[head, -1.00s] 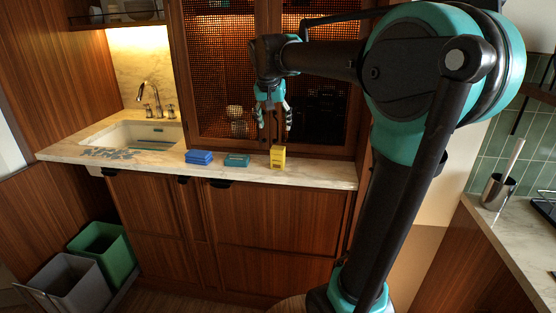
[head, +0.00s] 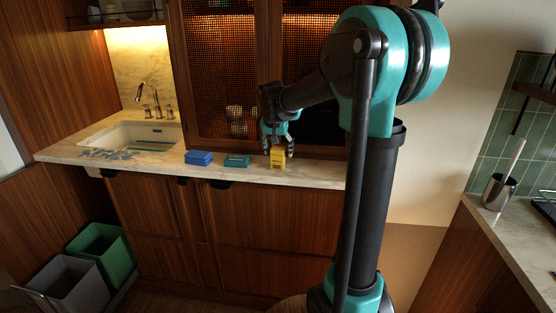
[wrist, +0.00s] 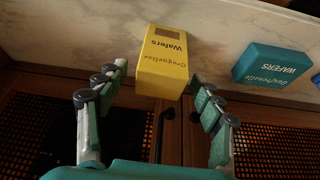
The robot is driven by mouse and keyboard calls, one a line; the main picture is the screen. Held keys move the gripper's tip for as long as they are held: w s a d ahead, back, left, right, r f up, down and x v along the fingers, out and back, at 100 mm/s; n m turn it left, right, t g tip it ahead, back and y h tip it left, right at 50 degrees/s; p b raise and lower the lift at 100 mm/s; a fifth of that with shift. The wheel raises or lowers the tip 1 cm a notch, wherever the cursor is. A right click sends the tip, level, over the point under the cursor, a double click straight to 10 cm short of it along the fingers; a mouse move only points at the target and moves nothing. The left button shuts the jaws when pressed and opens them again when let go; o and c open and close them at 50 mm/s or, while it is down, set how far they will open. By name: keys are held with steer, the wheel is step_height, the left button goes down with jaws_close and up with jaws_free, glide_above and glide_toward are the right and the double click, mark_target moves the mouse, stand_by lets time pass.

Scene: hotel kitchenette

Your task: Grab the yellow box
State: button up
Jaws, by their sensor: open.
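The yellow box (head: 278,157) stands upright on the marble counter, near its right end. In the wrist view the yellow box (wrist: 163,62) carries the words "Croquelise Wafers" and sits ahead of the space between the fingers. My gripper (head: 279,149) is directly above and close to the box in the head view. In the wrist view my gripper (wrist: 160,88) has its fingers spread wide, one on each side of the box's near end. I see no finger clearly touching the box.
A teal wafers box (head: 236,161) lies left of the yellow box, and also shows in the wrist view (wrist: 272,63). Blue boxes (head: 198,158) lie farther left, before the sink (head: 140,133). A mesh-front cabinet (head: 222,75) stands close behind.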

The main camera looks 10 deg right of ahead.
mark_target(279, 155)
steer(key=shift+x, duration=1.7)
steer(key=shift+s, duration=0.1)
steer(key=c, duration=1.3)
